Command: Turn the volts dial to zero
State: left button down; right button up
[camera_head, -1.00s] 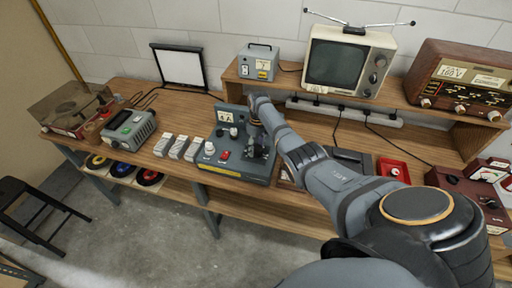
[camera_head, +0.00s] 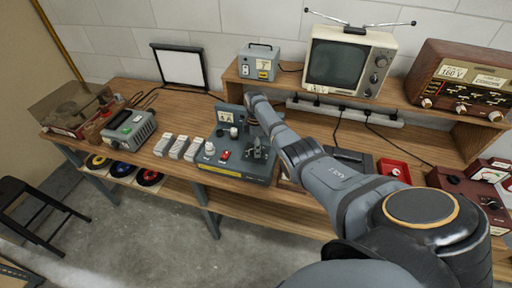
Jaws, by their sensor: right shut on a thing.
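A grey power-supply unit (camera_head: 237,172) with a sloped panel stands near the front edge of the bench. Its panel bears a meter (camera_head: 225,116), a white-capped knob (camera_head: 209,149) at left, another knob (camera_head: 234,132) behind it and a red switch (camera_head: 224,155). My right gripper (camera_head: 257,152) is down at the right part of the panel, shut on a dial there that its fingers mostly hide. The dial's marking and pointer cannot be read. My left gripper is not in view.
Small white-labelled boxes (camera_head: 178,147) stand left of the unit, beside a grey-green meter (camera_head: 129,128). A television (camera_head: 340,62), a grey box (camera_head: 258,64) and a radio (camera_head: 463,82) stand on the raised shelf. A red box (camera_head: 393,171) lies right of my arm.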

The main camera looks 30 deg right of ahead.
jog(key=shift+w+r+n, duration=0.1)
jog(key=shift+n, duration=0.7)
jog(key=o, duration=1.2)
jog(key=r, duration=1.2)
jog(key=shift+w+d, duration=0.2)
jog(key=shift+w, duration=0.15)
jog(key=shift+f, duration=0.1)
